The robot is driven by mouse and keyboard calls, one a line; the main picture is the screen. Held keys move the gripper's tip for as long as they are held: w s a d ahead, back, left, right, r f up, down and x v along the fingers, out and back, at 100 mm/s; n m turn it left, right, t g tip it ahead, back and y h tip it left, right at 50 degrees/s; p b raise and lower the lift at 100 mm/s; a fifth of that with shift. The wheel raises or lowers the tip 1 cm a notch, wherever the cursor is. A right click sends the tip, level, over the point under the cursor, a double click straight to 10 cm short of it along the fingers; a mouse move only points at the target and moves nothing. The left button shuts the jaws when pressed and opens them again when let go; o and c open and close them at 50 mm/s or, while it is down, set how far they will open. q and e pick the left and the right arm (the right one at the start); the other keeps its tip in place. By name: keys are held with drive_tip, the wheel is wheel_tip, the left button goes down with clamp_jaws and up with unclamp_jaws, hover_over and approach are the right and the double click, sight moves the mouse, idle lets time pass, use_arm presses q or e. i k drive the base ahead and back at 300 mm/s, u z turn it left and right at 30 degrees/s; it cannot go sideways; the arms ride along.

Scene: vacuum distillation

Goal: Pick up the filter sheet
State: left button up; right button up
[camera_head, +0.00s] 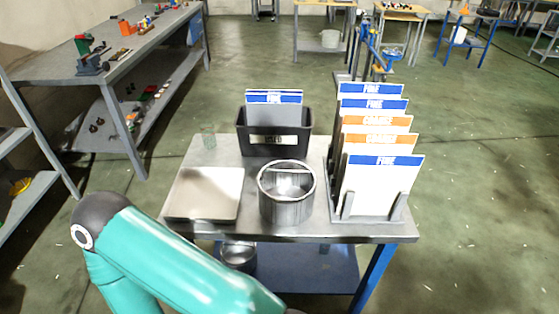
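White filter sheets stand upright in a grey rack (343,212) on the right of the metal table. The front sheet (380,186) has a blue band that seems to read FINE. Behind it stand two sheets with orange bands, the nearer (381,143) and the farther (377,122), then two more with blue bands. More blue-banded sheets (274,98) stand in a black bin (273,146) at the table's back. My teal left arm crosses the bottom left, but its gripper is out of the frame. My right gripper is not in view.
An open metal cylinder (286,206) with a crossbar stands at the table's middle. A bowl (239,255) sits on the blue lower shelf (310,270).

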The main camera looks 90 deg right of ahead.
sight(378, 181)
drive_tip(key=z, duration=0.3)
drive_tip(key=k, duration=2.25)
drive_tip(key=z, duration=1.1)
drive_tip(key=i, duration=0.7)
drive_tip(key=u, duration=0.05)
